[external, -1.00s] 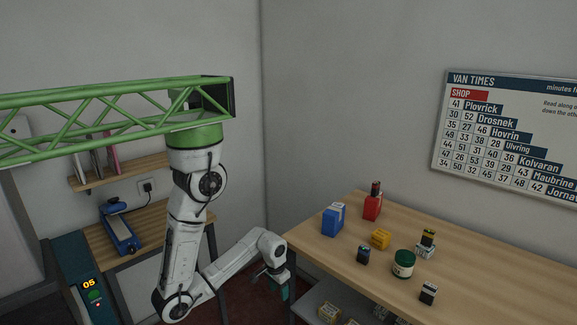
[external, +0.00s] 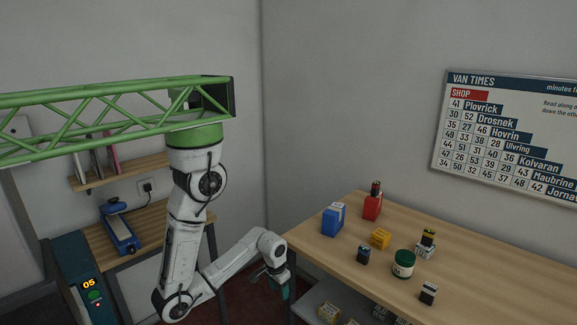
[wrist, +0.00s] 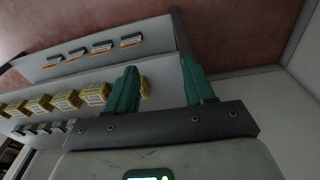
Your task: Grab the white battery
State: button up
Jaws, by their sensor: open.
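A small white block with a dark top (external: 428,293), which looks like the white battery, stands near the front edge of the wooden counter (external: 480,275). Its details are too small to read. My gripper (external: 278,286) hangs low off the counter's left end, well left of this block and apart from it. In the wrist view my gripper (wrist: 160,68) shows two teal fingers spread apart with nothing held between them. The white block cannot be made out in the wrist view.
A lower shelf with yellow boxes (wrist: 95,94) lies near my gripper.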

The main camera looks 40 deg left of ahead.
jog(key=d+r+m+t+h+p, duration=0.1)
jog(key=d+r+m+h+p, duration=0.1)
jog(key=d+r+m+p, duration=0.65)
jog(key=m+g+h, duration=0.2)
jog(key=m, duration=0.8)
send_near(430, 285)
jog(key=s+a+f, duration=0.1)
jog(key=f, duration=0.1)
jog(key=s+a+f, duration=0.1)
jog(key=f, duration=0.2)
jog(key=s+a+f, duration=0.1)
jog(key=f, duration=0.1)
jog(key=shift+s+f, duration=0.25)
jog(key=shift+s, duration=0.05)
jog(key=w+d+r+n+b, duration=0.1)
jog(key=w+d+r+b, duration=0.1)
jog(key=w+d+r, duration=0.3)
jog(key=shift+y, duration=0.4)
jog(key=f, duration=0.1)
jog(key=s+f, duration=0.1)
jog(key=d+f, duration=0.1)
jog(key=shift+s+f+p, duration=0.3)
jog(key=shift+f+p, duration=0.05)
jog(key=shift+p, duration=0.05)
jog(key=shift+p+x, duration=0.4)
jog(key=shift+x, duration=2.3)
jog(key=shift+a, duration=0.15)
jog(key=shift+c, duration=0.2)
